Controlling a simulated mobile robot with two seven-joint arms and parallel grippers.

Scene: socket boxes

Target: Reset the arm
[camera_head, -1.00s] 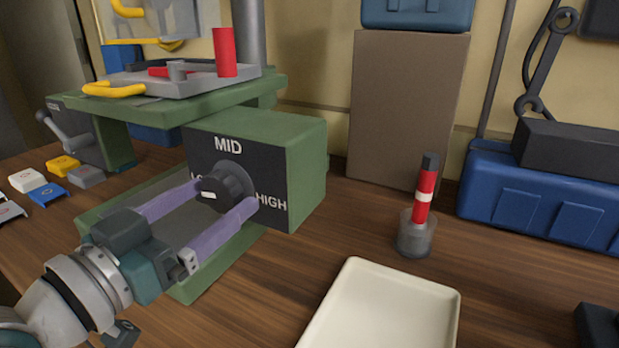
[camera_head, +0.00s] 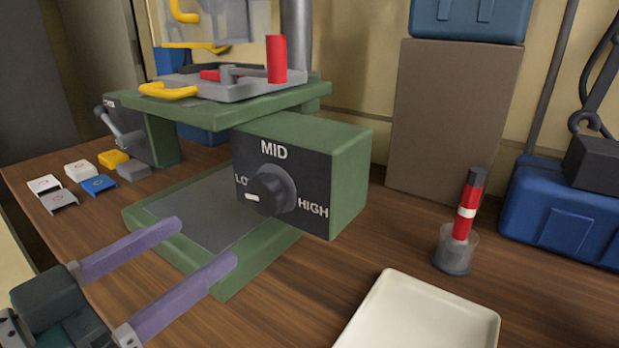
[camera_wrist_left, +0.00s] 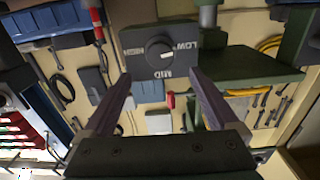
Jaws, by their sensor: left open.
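My left gripper (camera_head: 207,242) is open and empty, with two purple fingers, in front of the green machine at the lower left of the head view. A black knob (camera_head: 272,190) sits on the machine's dark panel, marked LO, MID and HIGH; its white mark points toward the LO side. The gripper is apart from the knob. In the left wrist view the knob (camera_wrist_left: 159,50) shows upside down beyond and between the two open fingers (camera_wrist_left: 160,80). My right gripper is not in view.
A cream tray (camera_head: 425,312) lies at the front right. A red and white rod stands in a clear holder (camera_head: 453,252) behind it. Small coloured caps (camera_head: 98,184) lie at the left. A blue case (camera_head: 560,212) and a brown box (camera_head: 450,120) stand at the back.

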